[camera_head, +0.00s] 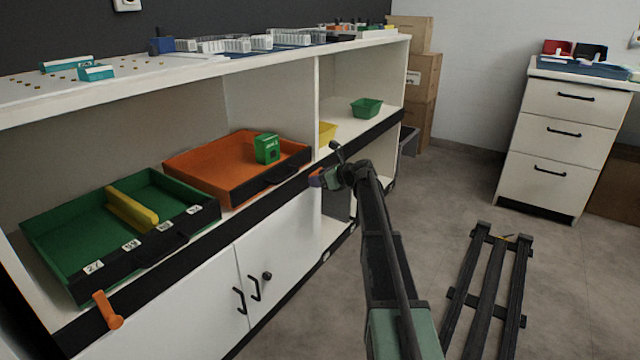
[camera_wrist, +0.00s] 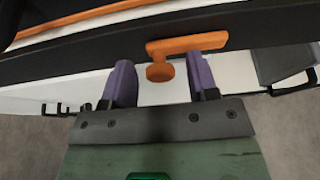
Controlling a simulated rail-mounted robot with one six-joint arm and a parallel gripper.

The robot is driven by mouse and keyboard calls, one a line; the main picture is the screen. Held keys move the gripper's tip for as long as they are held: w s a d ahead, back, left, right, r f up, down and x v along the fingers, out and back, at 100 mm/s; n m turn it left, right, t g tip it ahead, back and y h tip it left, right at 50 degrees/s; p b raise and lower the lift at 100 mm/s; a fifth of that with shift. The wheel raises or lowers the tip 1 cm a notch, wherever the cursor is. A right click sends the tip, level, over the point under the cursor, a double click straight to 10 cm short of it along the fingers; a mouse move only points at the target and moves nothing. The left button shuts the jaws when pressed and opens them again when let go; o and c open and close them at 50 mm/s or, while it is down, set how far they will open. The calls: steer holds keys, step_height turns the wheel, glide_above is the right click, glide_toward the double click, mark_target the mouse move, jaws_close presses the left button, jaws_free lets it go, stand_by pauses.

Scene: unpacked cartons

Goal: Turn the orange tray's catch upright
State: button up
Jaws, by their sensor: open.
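The orange tray (camera_head: 215,165) sits on the shelf with a green box (camera_head: 267,148) in its right part; its orange rim (camera_wrist: 90,18) crosses the top of the wrist view. The tray's orange catch (camera_wrist: 200,43) is on the black shelf edge (camera_wrist: 100,48). Its bar lies sideways, with a round knob at its left end. My gripper (camera_wrist: 160,68) is open, its two purple fingers on either side of the knob with gaps showing. In the head view my gripper (camera_head: 325,178) is at the shelf edge by the tray's right front corner and largely hides the catch.
A green tray (camera_head: 75,225) with a yellow divider stands left, and another orange catch (camera_head: 107,310) hangs at its front edge. White cabinet doors (camera_head: 270,270) with black handles are below. A dark slatted rack (camera_head: 490,285) lies on the floor at right.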

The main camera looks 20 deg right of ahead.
steer(key=c, duration=0.9)
steer(key=shift+s+a+f+n+t+h+b, duration=0.1)
steer(key=shift+n+t+h+b, duration=0.85)
steer(key=shift+n, duration=1.3)
steer(key=shift+a+f+n+t+h+b, duration=0.15)
steer(key=shift+n+t+h+b, duration=0.35)
steer(key=shift+n+t+b, duration=1.3)
steer(key=shift+s+f+n+t+h+b, duration=0.1)
steer(key=shift+n+t+h+b, duration=0.55)
steer(key=shift+n, duration=2)
steer(key=o, duration=0.9)
